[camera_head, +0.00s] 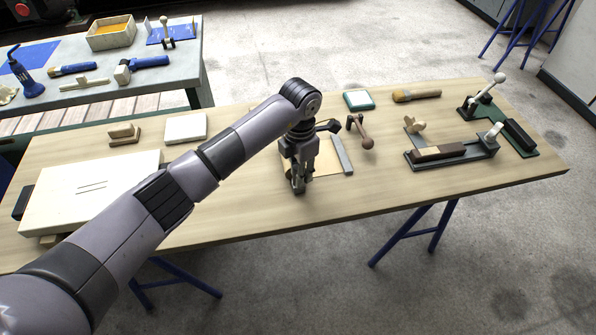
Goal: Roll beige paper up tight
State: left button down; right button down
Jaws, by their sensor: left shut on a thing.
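The beige paper (327,160) lies on the wooden table, mostly hidden behind my left gripper. A grey flat bar (342,154) lies along its right edge. My left gripper (299,187) points down at the near part of the paper, close to the table's front edge. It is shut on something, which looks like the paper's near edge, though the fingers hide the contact. I cannot tell how much of the paper is rolled. My right gripper is not in view.
Right of the paper are a wooden-handled tool (362,133), a teal-edged box (359,100), a brush (416,95) and two clamp fixtures (452,152) (521,138). A pale board (85,195) and white block (185,128) lie left. The front right tabletop is clear.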

pick_arm(q)
jog(key=shift+w+d+f+b, duration=0.1)
jog(key=shift+w+d+b, duration=0.3)
jog(key=shift+d+b, duration=0.85)
jog(key=shift+w+d+r+b, duration=0.1)
jog(key=shift+w+d+b, duration=0.35)
jog(key=shift+d+b, duration=0.8)
jog(key=shift+w+d+f+b, duration=0.1)
jog(key=shift+w+d+b, duration=0.3)
jog(key=shift+d+b, duration=0.8)
jog(key=shift+w+d, duration=0.2)
jog(key=shift+d, duration=0.9)
jog(key=shift+r, duration=0.25)
jog(key=c, duration=1.3)
grip_release()
jog(key=shift+s+f, duration=0.1)
